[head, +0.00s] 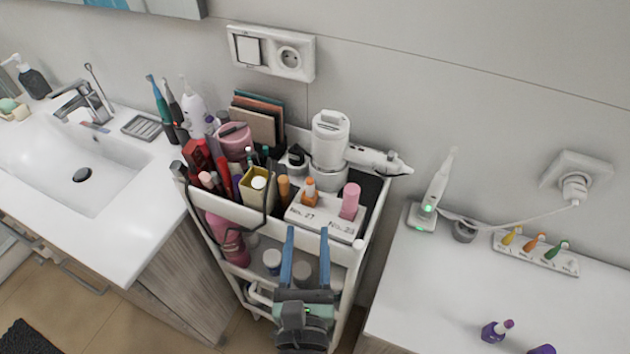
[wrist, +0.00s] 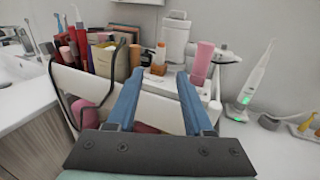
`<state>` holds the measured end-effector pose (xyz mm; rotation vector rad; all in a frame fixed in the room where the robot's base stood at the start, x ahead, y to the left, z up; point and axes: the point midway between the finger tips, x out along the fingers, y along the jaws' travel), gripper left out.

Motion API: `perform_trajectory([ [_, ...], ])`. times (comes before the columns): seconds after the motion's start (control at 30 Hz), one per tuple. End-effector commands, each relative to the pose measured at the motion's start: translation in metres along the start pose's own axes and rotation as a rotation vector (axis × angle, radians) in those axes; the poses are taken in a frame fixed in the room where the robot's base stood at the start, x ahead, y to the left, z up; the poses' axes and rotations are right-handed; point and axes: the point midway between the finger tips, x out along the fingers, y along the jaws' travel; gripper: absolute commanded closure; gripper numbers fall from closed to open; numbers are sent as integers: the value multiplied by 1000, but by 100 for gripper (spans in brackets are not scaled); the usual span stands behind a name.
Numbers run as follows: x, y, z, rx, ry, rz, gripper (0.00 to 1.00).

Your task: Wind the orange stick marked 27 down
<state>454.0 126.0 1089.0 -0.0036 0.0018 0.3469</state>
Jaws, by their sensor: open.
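The orange stick marked 27 (head: 310,192) stands upright in a white holder (head: 332,222) on the cart's top tier, behind the label "No. 27". Its narrower tip shows above a wider base. In the wrist view the orange stick (wrist: 158,69) appears between and beyond my fingertips. A pink stick (head: 349,201) stands to its right at the other label, and also shows in the wrist view (wrist: 203,60). My gripper (head: 307,232) is open and empty, its blue fingers pointing at the holder from the front. It also shows in the wrist view (wrist: 160,74), apart from both sticks.
A white hair dryer (head: 329,138) stands behind the sticks. A cream box (head: 258,187) and several bottles crowd the cart's left half. A sink counter (head: 150,225) lies left. A white counter (head: 450,285) on the right holds an upright white device (head: 438,182) and small bottles.

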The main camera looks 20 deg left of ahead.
Motion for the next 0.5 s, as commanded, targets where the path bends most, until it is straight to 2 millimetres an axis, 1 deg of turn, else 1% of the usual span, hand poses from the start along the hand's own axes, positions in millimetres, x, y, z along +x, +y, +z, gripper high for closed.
perform_trajectory([
  [0.07,14,0,5,0,-4,-1,48],
  [0.3,56,0,4,2,-4,-1,48],
  [0.5,88,0,4,2,-5,0,48],
])
